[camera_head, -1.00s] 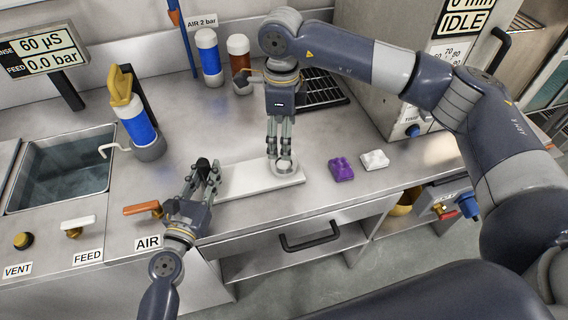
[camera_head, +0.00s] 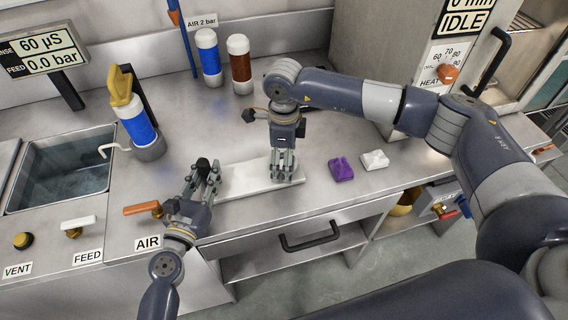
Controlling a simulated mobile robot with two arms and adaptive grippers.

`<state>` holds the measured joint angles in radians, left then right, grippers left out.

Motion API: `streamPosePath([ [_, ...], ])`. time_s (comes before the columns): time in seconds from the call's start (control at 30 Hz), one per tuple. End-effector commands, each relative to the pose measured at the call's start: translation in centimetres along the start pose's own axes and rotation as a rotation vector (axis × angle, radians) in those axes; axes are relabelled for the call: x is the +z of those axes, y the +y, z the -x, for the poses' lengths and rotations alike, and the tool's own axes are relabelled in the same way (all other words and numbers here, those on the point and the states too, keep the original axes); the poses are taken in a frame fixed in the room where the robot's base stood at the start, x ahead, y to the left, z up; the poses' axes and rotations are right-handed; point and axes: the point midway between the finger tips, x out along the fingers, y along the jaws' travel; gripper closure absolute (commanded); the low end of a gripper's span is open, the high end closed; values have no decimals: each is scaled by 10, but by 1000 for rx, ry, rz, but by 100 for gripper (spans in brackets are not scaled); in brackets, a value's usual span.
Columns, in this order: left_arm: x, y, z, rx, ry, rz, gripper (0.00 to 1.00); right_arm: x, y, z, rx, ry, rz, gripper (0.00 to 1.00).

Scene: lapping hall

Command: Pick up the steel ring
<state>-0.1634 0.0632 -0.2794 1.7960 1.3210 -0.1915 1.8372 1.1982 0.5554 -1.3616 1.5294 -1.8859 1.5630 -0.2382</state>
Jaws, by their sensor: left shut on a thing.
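My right gripper (camera_head: 284,167) points down over the right end of a pale flat plate (camera_head: 238,181) on the steel bench. The steel ring is hidden behind its fingers, and I cannot tell whether they grip it. My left gripper (camera_head: 204,173) is low at the plate's left end, its fingers shut on a small dark thing (camera_head: 203,164) that is mostly covered by them.
A purple block (camera_head: 341,169) and a white block (camera_head: 375,160) lie right of the plate. Blue (camera_head: 209,58) and brown (camera_head: 240,64) bottles stand behind. An orange valve handle (camera_head: 141,208) is left of my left gripper. A sink (camera_head: 62,170) is further left.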

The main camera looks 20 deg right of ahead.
Motion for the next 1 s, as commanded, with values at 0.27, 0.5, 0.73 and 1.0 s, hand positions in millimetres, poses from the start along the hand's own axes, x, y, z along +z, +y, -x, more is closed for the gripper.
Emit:
streamPosePath([
  [0.27, 0, 0, 0, -1, 1, -2, 100, 0, 0, 0, 0, 0, 0, 73],
  [0.5, 0, 0, 0, -1, 1, -2, 100, 0, 0, 1, 0, 0, -1, 77],
  [0.73, 0, 0, 0, 0, 1, -1, 100, 0, -1, 22, -3, -2, -1, 77],
  [1.0, 0, 0, 0, 0, 1, -2, 100, 0, -1, 76, -3, -2, -1, 77],
])
